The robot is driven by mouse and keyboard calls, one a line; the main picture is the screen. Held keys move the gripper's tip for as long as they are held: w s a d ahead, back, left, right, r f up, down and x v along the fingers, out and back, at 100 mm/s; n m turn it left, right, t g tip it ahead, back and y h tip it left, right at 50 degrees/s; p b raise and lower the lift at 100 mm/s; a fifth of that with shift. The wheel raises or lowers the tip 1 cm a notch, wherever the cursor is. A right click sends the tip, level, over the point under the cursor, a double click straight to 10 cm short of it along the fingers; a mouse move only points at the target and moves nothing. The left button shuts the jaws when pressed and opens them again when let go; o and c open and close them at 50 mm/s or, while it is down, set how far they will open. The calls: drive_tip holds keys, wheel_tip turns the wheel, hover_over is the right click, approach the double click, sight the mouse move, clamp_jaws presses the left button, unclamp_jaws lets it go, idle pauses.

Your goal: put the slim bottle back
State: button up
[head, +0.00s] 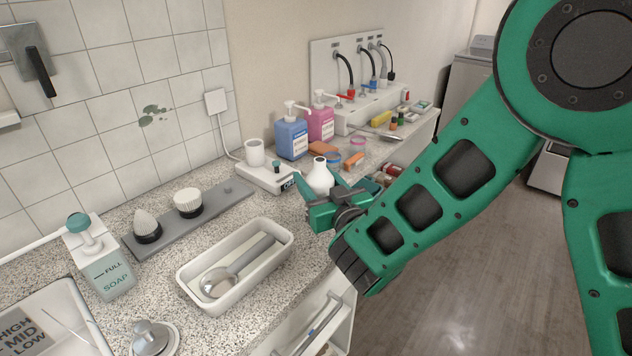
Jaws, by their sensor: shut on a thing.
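A white bottle with a narrow neck (320,177), which I take for the slim bottle, stands upright at my gripper in the middle of the head view. My gripper (324,200) is shut on it, near the front edge of the counter. The fingers and wrist hide the lower part of the bottle. I cannot tell whether its base touches the counter.
A white scale (268,178) with a white cup (255,153) is left of the bottle. Blue (292,138) and pink (320,124) pump bottles stand behind. A tray with a scoop (190,270) lies in front left. Brushes stand on a grey strip (228,193). Small items crowd the counter's far right.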

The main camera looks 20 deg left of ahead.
drive_tip(key=shift+f, duration=0.25)
drive_tip(key=o, duration=1.3)
drive_tip(key=shift+o, duration=0.2)
